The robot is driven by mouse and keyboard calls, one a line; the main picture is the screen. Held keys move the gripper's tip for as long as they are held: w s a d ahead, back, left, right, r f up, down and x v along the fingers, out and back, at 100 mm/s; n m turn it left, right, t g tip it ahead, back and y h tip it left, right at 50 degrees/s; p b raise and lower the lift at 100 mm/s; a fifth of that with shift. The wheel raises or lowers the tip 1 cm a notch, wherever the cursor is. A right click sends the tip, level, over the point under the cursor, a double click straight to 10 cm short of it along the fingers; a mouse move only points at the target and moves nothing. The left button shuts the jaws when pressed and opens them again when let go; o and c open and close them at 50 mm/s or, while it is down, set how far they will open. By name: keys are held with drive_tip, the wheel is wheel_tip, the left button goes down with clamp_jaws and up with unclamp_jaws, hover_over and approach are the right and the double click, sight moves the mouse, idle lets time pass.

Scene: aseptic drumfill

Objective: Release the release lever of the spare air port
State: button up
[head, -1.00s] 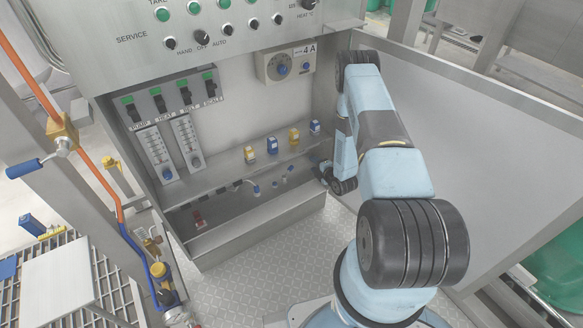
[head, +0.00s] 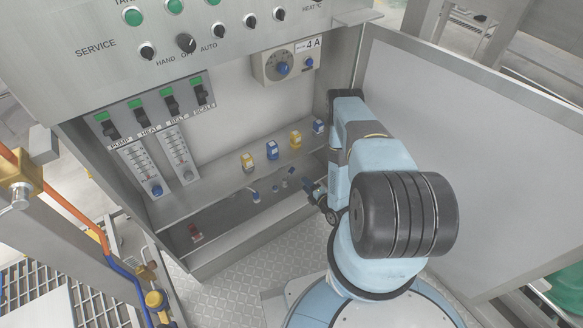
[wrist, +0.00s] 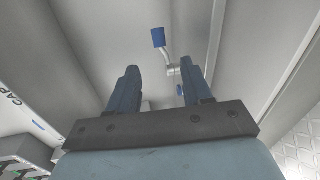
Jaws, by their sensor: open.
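A small lever with a blue grip (wrist: 158,38) on a bent metal stem shows in the wrist view, beyond and between my fingers. My gripper (wrist: 153,88) is open, its two dark blue fingers apart with nothing between them; the lever is not touched. In the head view my gripper (head: 316,191) is at the right end of the cabinet's lower recess. Small fittings with blue parts stand there to its left, one a blue-tipped lever (head: 255,194) and another a blue piece (head: 291,171). No label marks which is the spare air port.
Yellow and blue blocks (head: 272,150) stand on the shelf (head: 215,172) above the recess. A red item (head: 195,233) lies at the recess's left. The open cabinet door (head: 470,150) stands close to my arm's right. The patterned floor (head: 235,290) in front is clear.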

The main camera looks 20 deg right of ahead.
sight(292, 170)
drive_tip(key=x, duration=1.2)
drive_tip(key=shift+w+d+f, duration=0.1)
drive_tip(key=shift+w+d, duration=0.1)
drive_tip(key=shift+w, duration=0.3)
drive_tip(key=shift+c, duration=0.2)
clamp_jaws()
drive_tip(key=shift+d, duration=0.1)
